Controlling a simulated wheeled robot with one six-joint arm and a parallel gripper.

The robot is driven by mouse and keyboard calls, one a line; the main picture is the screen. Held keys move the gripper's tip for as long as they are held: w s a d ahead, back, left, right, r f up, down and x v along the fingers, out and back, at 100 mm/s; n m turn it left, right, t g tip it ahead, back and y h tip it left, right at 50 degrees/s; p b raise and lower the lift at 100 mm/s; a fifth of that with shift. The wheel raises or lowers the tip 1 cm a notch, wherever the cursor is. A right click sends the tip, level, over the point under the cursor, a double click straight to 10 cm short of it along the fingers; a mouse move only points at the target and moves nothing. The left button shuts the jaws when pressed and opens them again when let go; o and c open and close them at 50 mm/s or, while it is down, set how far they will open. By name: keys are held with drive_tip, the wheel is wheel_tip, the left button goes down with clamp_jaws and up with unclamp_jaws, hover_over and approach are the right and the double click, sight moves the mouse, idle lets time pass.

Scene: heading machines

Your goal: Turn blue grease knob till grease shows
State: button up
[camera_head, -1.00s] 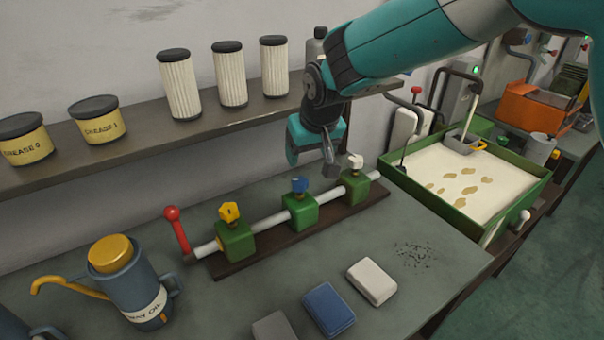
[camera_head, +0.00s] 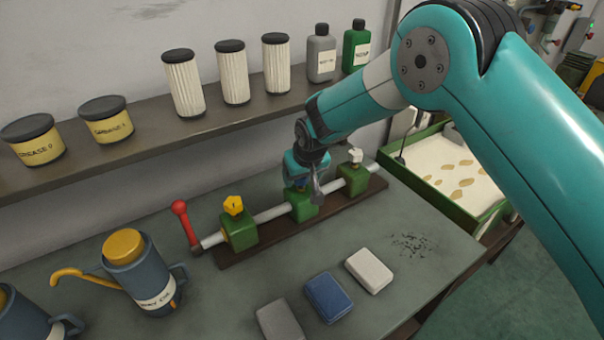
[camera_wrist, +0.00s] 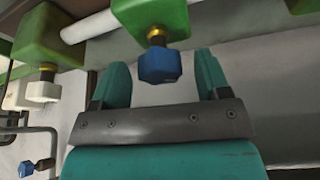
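The blue grease knob (camera_wrist: 159,67) sits on a brass stem on the middle green block (camera_wrist: 150,20) in the wrist view. In the head view this middle block (camera_head: 303,207) shows, but the knob is mostly hidden by my gripper. My gripper (camera_wrist: 158,82) is open, with one teal finger on each side of the blue knob and a gap to both. In the head view my gripper (camera_head: 304,184) is right over the middle block. I see no grease at the knob.
A yellow knob (camera_head: 233,205) and a white knob (camera_head: 355,156) sit on the neighbouring blocks. A red-handled lever (camera_head: 184,222) stands at the pipe's left end. An oil can (camera_head: 140,278) and several small blocks (camera_head: 328,298) are on the bench. A shelf (camera_head: 100,165) runs behind.

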drive_tip(key=c, duration=0.8)
drive_tip(key=shift+c, duration=0.2)
drive_tip(key=shift+n+b, duration=0.3)
drive_tip(key=shift+b, duration=0.05)
drive_tip(key=n+b, duration=0.1)
drive_tip(key=n+y+b, duration=0.1)
drive_tip(key=shift+w+d+f+n+g, duration=0.15)
drive_tip(key=shift+n+g, duration=0.15)
drive_tip(key=shift+n, duration=0.1)
drive_tip(key=n+g+y+b, duration=0.1)
drive_tip(key=n+b, duration=0.1)
drive_tip(key=n, duration=0.1)
drive_tip(key=shift+w+n+b, duration=0.1)
drive_tip(key=shift+n+b, duration=0.2)
drive_tip(key=shift+b, duration=0.05)
drive_tip(key=n+g+b, duration=0.1)
drive_tip(key=n, duration=0.2)
drive_tip(key=shift+w+d+n+y, duration=0.1)
drive_tip(key=shift+n+y, duration=0.2)
drive_tip(key=shift+w+r+n+g+b, duration=0.15)
drive_tip(key=shift+n+g+b, duration=0.55)
drive_tip(key=shift+n, duration=1.1)
drive_tip(key=shift+g, duration=0.3)
